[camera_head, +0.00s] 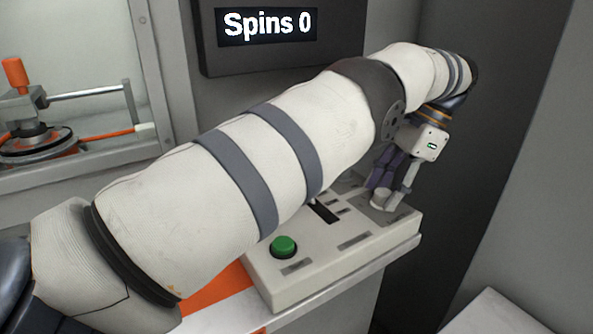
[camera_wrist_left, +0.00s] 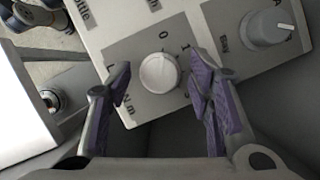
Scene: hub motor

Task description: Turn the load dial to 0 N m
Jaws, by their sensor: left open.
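The load dial (camera_wrist_left: 159,72) is a round, pale knob on a grey panel patch marked "N m", with printed numbers including 0 and 1 around its upper and right side. I cannot tell which number it points at. My left gripper (camera_wrist_left: 162,84) is open, with one purple-padded finger on each side of the dial and a visible gap to it. In the head view my left gripper (camera_head: 388,180) reaches down over the right end of the control box (camera_head: 290,290). My right gripper is not in view.
A grey knob (camera_wrist_left: 268,28) sits on the same panel to the right. A green button (camera_head: 283,247) is at the box's near left. A display (camera_head: 267,25) reads "Spins 0". An orange-handled fixture (camera_head: 16,75) stands behind a window frame at the left.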

